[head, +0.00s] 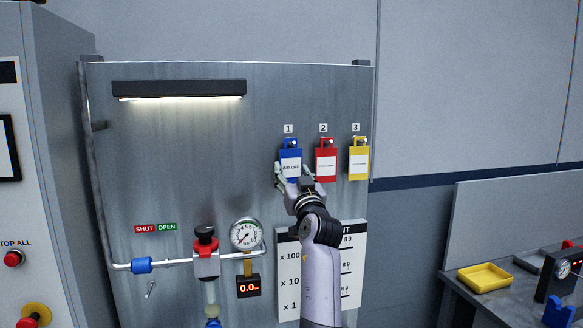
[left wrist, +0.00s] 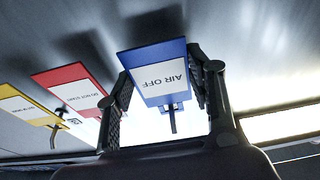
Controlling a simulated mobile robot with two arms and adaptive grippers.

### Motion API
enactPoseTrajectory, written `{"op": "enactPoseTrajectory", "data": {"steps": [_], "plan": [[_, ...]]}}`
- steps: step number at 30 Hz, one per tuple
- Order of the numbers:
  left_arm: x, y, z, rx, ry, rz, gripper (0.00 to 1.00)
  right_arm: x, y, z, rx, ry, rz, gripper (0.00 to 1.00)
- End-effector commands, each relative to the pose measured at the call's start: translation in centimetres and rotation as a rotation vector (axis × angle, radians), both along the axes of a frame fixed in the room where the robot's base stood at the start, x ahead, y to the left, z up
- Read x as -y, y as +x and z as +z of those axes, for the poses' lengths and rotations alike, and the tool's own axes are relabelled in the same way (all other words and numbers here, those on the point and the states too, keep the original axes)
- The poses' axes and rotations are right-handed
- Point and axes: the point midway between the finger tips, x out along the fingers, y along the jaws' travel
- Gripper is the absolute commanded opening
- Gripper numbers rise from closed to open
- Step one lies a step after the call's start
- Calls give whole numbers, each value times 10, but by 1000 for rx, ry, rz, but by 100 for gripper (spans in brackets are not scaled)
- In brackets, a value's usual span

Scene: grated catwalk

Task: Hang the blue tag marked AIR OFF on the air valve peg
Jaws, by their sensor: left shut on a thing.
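The blue tag marked AIR OFF (head: 291,158) is on the grey panel under the label 1, at its peg. My left gripper (head: 293,174) reaches up to it and is shut on it, one finger at each side edge. In the left wrist view the blue tag (left wrist: 160,72) sits between the fingers of my left gripper (left wrist: 164,88), upside down in the picture. A red-and-black valve (head: 206,247) is on the pipe at the lower left. A small metal peg or hook (head: 151,288) shows below the pipe left of it. My right gripper is not in view.
A red tag (head: 325,163) and a yellow tag (head: 358,162) hang close to the right. A round gauge (head: 246,234), a red display (head: 249,287) and a white chart (head: 352,265) are lower on the panel. The panel's upper left is clear below the lamp (head: 179,89).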

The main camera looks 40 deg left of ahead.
Motion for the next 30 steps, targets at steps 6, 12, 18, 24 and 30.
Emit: {"op": "enactPoseTrajectory", "data": {"steps": [6, 12, 18, 24, 30], "plan": [[0, 0, 5, 1, 1, 1, 29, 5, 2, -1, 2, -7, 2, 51], [0, 0, 6, 0, 0, 0, 29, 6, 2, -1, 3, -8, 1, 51], [1, -1, 5, 1, 1, 0, 29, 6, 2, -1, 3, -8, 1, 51], [5, -4, 5, 0, 0, 0, 29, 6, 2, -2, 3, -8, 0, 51], [10, -8, 5, 1, 1, 0, 29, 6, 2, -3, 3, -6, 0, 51]]}}
